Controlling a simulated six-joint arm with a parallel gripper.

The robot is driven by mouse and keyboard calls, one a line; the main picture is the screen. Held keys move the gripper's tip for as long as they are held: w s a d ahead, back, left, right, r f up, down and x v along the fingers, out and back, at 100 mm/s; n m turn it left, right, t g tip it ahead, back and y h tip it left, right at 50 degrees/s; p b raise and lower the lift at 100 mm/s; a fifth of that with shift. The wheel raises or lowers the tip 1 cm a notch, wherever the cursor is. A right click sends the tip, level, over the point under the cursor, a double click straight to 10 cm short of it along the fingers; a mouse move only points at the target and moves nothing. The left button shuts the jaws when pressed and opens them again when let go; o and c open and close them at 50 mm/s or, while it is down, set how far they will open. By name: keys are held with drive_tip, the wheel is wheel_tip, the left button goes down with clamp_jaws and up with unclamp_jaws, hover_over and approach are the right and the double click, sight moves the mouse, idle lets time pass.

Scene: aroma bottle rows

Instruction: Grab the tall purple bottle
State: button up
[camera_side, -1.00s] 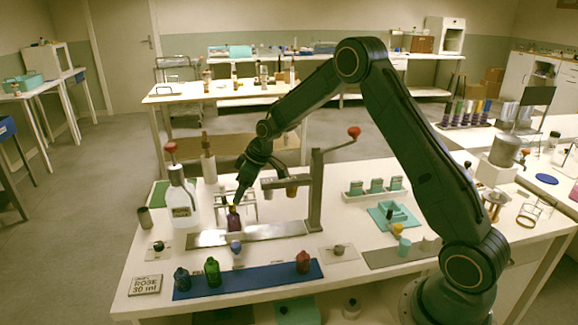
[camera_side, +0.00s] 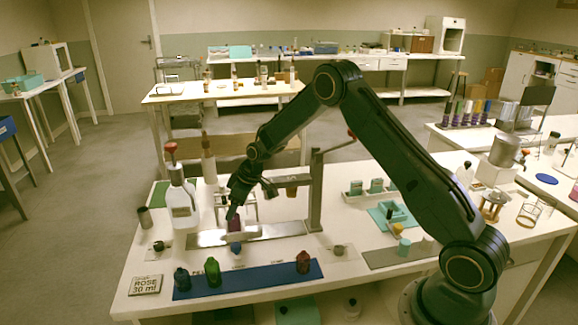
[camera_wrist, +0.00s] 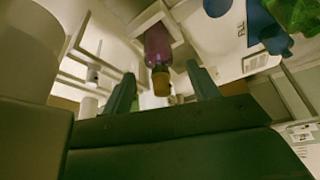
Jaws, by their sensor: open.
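The purple bottle (camera_side: 235,225) stands upright on the grey metal strip (camera_side: 270,231) in the side view, its top hidden by my gripper (camera_side: 232,211). In the wrist view the purple bottle (camera_wrist: 157,44) shows with its orange-brown cap (camera_wrist: 161,84) pointing toward me. My open gripper (camera_wrist: 163,90) has one finger on each side of the cap, with a visible gap on both sides. Nothing is held.
A large white bottle with a red top (camera_side: 182,205) stands left of the strip. A grey press post (camera_side: 315,195) stands close on the right. In front, a blue mat (camera_side: 255,276) carries blue, green and red bottles.

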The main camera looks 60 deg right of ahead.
sight(234, 222)
drive_tip(key=shift+x, duration=1.4)
clamp_jaws()
